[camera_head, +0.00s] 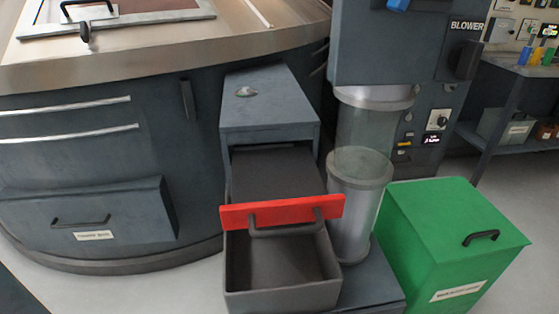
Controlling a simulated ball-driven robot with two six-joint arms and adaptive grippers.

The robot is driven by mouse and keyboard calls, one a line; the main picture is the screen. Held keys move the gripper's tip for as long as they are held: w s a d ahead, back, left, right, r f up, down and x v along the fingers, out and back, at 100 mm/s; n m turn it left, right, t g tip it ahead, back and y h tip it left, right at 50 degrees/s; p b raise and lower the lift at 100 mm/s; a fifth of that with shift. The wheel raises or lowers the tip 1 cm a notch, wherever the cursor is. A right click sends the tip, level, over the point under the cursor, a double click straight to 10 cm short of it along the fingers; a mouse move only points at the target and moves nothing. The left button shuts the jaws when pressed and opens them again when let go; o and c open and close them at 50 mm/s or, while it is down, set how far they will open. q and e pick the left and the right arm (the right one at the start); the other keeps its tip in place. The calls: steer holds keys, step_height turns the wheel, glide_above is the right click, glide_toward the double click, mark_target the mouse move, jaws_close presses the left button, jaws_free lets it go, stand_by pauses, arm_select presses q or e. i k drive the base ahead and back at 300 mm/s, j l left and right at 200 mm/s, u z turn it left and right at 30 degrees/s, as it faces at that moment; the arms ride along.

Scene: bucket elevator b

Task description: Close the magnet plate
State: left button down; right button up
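The magnet plate (275,175) is a flat dark plate that sticks out from the front opening of a grey housing (268,105). Its front edge carries a red bar (240,217) with a dark handle (286,230). The red front stands well away from the housing, so the plate is pulled out. A grey open-topped bin (285,296) lies below the red bar. How far the plate reaches inside the housing is hidden. Neither of my grippers is in view.
A clear cylinder (355,205) stands close to the right of the plate. A green box (455,225) with a black handle is farther right. A large round grey cabinet (90,165) is on the left.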

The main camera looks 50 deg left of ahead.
mark_target(282, 186)
steer(key=j+u, duration=0.8)
steer(key=i+l, duration=0.05)
steer(key=l, duration=0.1)
